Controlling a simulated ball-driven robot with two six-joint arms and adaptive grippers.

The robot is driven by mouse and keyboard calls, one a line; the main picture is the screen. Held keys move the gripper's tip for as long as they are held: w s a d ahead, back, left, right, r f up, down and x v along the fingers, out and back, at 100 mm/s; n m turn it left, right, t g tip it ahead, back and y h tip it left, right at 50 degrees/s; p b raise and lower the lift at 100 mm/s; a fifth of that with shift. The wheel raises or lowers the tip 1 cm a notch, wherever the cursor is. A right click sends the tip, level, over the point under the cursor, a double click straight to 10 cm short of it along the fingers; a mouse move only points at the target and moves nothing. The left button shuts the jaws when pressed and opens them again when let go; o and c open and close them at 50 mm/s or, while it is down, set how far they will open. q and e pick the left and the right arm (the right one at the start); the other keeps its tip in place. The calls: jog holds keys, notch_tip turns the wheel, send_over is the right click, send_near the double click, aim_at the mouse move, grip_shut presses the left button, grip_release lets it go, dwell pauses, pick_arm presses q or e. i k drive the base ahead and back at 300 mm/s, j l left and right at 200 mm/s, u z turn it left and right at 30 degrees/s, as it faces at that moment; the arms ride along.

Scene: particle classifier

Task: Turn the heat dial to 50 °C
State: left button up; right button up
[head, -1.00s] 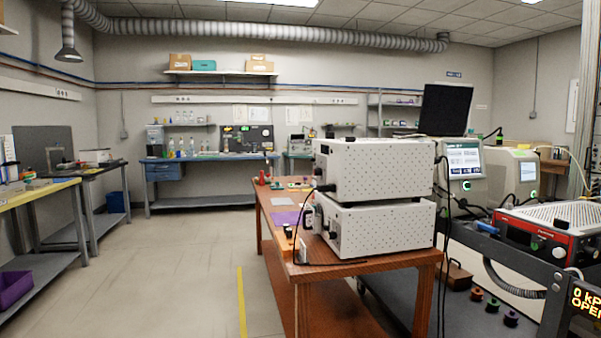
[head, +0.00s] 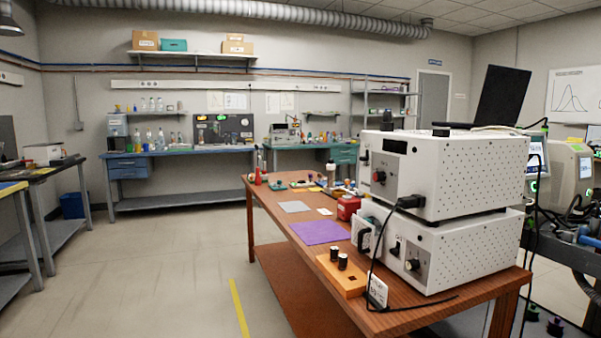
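Two white perforated instrument boxes are stacked on the brown wooden table (head: 268,212). The upper box (head: 460,180) has a red knob (head: 379,177) on its front face. The lower box (head: 460,252) has a round dial (head: 412,264) with a light surround, and a dark switch (head: 395,247) beside it. I cannot tell which of these is the heat dial, and no temperature marking is readable. Neither of my grippers is in view.
A wooden block with black cylinders (head: 343,277), a purple mat (head: 320,231) and a red box (head: 348,207) lie on the table. A black cable (head: 375,240) hangs before the boxes. The floor (head: 150,265) left of the table is clear.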

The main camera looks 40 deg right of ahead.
aim_at(378, 175)
jog(key=i+z, duration=0.15)
jog(key=i, duration=0.25)
jog(key=i+j+z, duration=0.15)
jog(key=i, duration=0.25)
jog(key=i+j+z, duration=0.15)
jog(key=i, duration=0.2)
jog(key=i+j+z, duration=0.15)
jog(key=i+z, duration=0.15)
jog(key=z, duration=0.15)
jog(key=i+j+z, duration=0.3)
jog(key=z, duration=0.2)
jog(key=i+j+z, duration=0.2)
jog(key=j+z, duration=0.25)
jog(key=i+j+z, duration=0.15)
jog(key=j+z, duration=0.2)
jog(key=z, duration=0.15)
